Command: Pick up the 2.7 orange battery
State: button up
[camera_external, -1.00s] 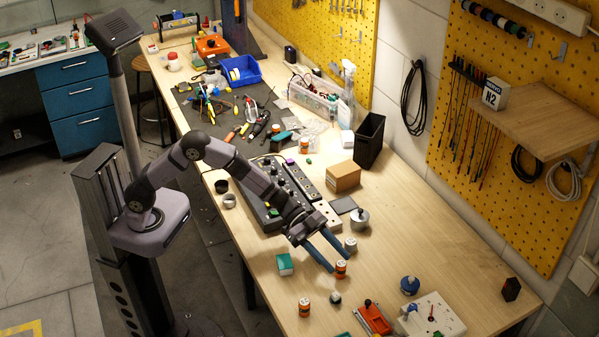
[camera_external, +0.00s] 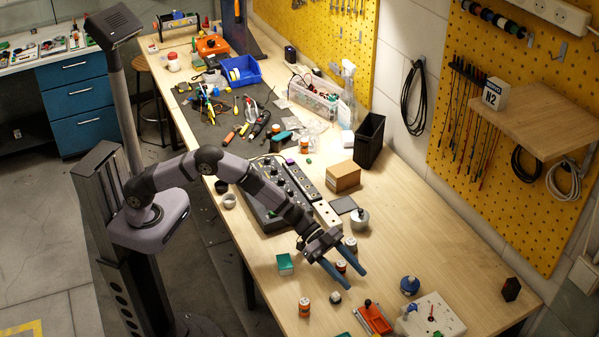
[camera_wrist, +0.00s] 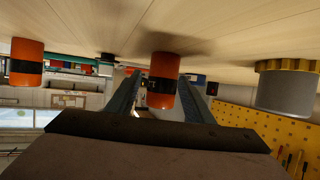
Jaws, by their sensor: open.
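An orange battery (camera_external: 341,266) with a dark band stands upright on the bench, between the blue fingers of my gripper (camera_external: 355,279). In the wrist view, where the bench top is overhead, this orange battery (camera_wrist: 163,80) shows between the two fingers. My gripper is open, with a finger on each side of it; I cannot tell whether either touches it. A second orange battery (camera_external: 304,307) stands nearer the front edge and shows at the left of the wrist view (camera_wrist: 27,62). No number can be read on either battery.
A small round dark-and-white part (camera_external: 335,297) is close to the fingertips. A grey cylinder (camera_wrist: 287,90) with a yellow end is at the wrist view's right.

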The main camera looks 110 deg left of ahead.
jog(key=shift+c, duration=0.5)
grip_shut()
jog(key=shift+r, duration=0.15)
notch_tip(320, 180, up, 10)
jog(key=p, duration=0.1)
